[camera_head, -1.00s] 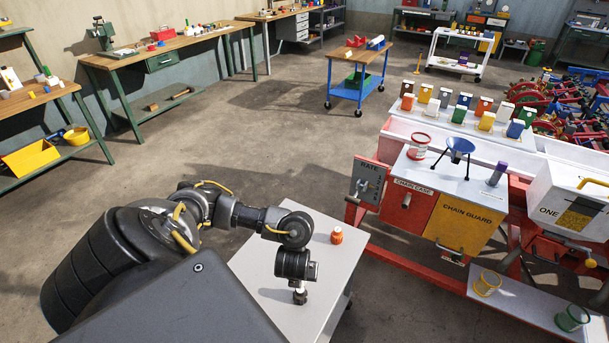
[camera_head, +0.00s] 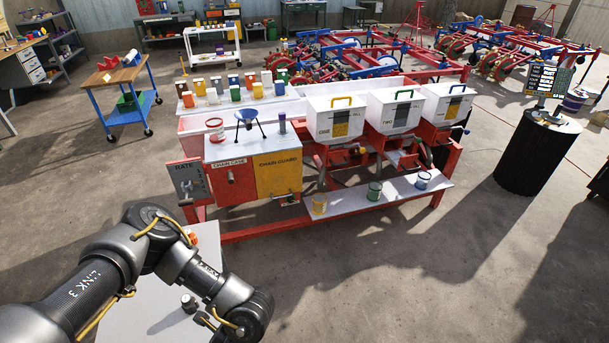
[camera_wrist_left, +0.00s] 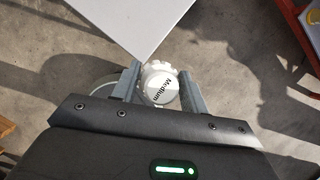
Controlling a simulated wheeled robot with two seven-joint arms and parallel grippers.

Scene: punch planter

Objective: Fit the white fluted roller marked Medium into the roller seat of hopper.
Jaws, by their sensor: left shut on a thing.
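In the left wrist view, the white fluted roller (camera_wrist_left: 161,84) shows its round end marked "Medium". The two grey fingers of my left gripper (camera_wrist_left: 160,88) are shut on it, one at each side. In the head view my left arm reaches over the small grey table at lower left; the fingers and roller are hidden or out of frame there. Three white hoppers stand in a row on the red frame: the left one (camera_head: 322,122), the middle one (camera_head: 388,116) and the right one (camera_head: 440,108). I cannot make out a roller seat. My right gripper is not in view.
The small grey table (camera_head: 150,293) bears a small dark knob-like piece (camera_head: 189,303) and an orange item (camera_head: 189,238), partly behind my arm. A lower shelf (camera_head: 340,205) on the red frame carries several coloured cups. Open floor lies at front right.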

